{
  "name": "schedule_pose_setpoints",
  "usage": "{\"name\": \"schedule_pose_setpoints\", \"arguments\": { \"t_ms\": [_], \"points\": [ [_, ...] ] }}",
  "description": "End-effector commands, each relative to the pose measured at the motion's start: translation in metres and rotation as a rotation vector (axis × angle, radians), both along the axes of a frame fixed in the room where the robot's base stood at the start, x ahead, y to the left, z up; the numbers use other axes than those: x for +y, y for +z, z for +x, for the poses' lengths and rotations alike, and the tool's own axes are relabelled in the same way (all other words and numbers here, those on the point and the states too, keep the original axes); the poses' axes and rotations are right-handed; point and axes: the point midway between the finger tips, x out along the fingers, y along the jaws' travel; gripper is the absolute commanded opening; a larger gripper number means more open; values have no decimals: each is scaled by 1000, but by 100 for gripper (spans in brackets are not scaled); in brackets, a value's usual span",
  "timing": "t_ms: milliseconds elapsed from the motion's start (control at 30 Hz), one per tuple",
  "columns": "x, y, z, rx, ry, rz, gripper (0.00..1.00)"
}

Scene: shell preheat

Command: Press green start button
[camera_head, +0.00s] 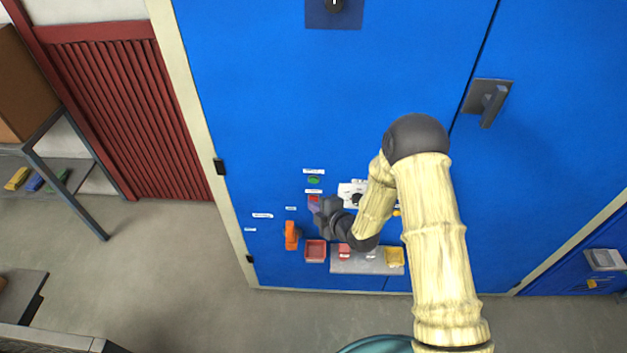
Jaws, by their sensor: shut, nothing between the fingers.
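The green start button (314,181) is a small round button on the blue cabinet front, with a white label just above it. A red button (313,198) sits right below it under another label. My gripper (314,207) is shut and empty, with its tips at the lower edge of the red button, below the green button and apart from it in the picture. I cannot tell whether the tips touch the panel. The green button is fully visible.
An orange handle (291,235) sticks out at lower left of the buttons. A red tray (315,251) and a grey shelf (358,267) with a yellow bin (394,257) lie below.

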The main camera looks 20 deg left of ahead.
Motion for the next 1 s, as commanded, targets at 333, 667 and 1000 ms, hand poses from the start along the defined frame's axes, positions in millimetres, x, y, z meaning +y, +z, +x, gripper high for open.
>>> {"name": "schedule_pose_setpoints", "arguments": {
  "t_ms": [333, 667, 1000],
  "points": [
    [10, -3, 41, -2, 0, 1, 0],
    [15, 0, 59, 1, 0, -1, 0],
    [15, 0, 58, 1, 0, -1, 0]
  ]
}}
